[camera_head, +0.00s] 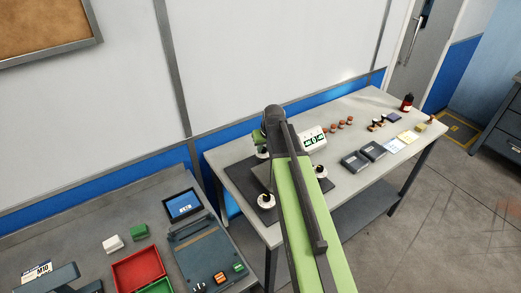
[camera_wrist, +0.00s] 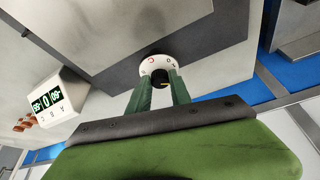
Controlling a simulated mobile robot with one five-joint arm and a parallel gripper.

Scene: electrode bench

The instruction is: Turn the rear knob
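The rear knob is black on a white marked dial, in the middle of the wrist view (camera_wrist: 155,66). A bit of its white dial shows in the head view (camera_head: 262,154), mostly behind my arm. My gripper (camera_wrist: 160,78) has its two green fingers apart, on either side of the knob at dial level. I cannot tell whether the fingers touch it. In the head view my gripper (camera_head: 261,140) is largely hidden by my wrist. Two other knobs sit on the dark plate, a front one (camera_head: 266,200) and a right one (camera_head: 320,171).
A white box with a green display (camera_head: 313,138) stands right of the plate; it also shows in the wrist view (camera_wrist: 59,106). Dark trays (camera_head: 355,162) lie further right on the bench. A second table with a red bin (camera_head: 138,272) is at the left.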

